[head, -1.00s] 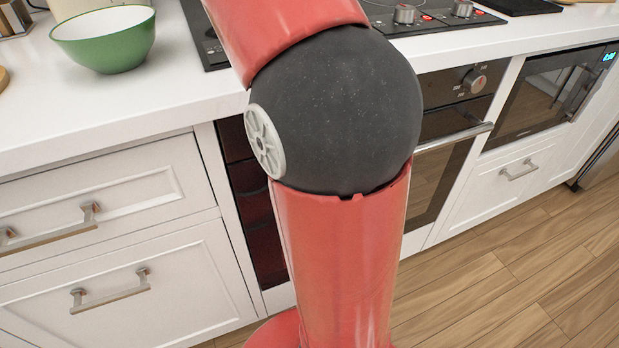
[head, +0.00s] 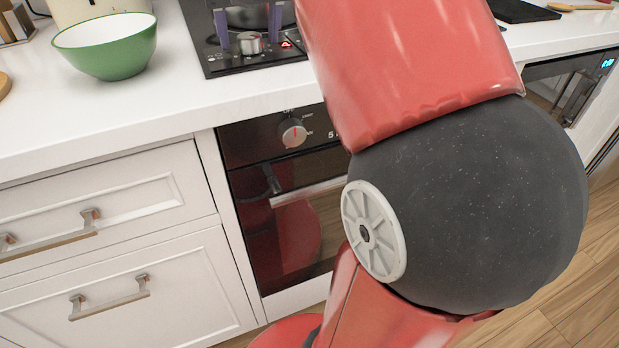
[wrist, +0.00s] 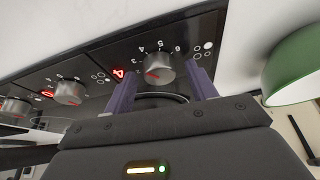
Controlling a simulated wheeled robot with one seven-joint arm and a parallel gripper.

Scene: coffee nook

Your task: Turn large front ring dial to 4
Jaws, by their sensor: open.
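In the wrist view a silver knob (wrist: 159,68) with a red mark sits on the black cooktop panel, with numbers printed around it. A red lit digit beside it looks like a 4. My gripper (wrist: 165,82) is open, with one purple finger on each side of this knob; I cannot tell if they touch it. In the head view the same knob (head: 250,43) stands at the cooktop's front left, between the purple fingers of my gripper (head: 249,40). The red mark points toward the display side in the wrist view. Which printed number it meets is unclear.
More cooktop knobs (wrist: 68,92) line up to the left in the wrist view; the nearest one's display looks like 0. A green bowl (head: 106,52) stands on the white counter (head: 150,110). The oven knob (head: 292,133) is below. My arm covers the right side of the head view.

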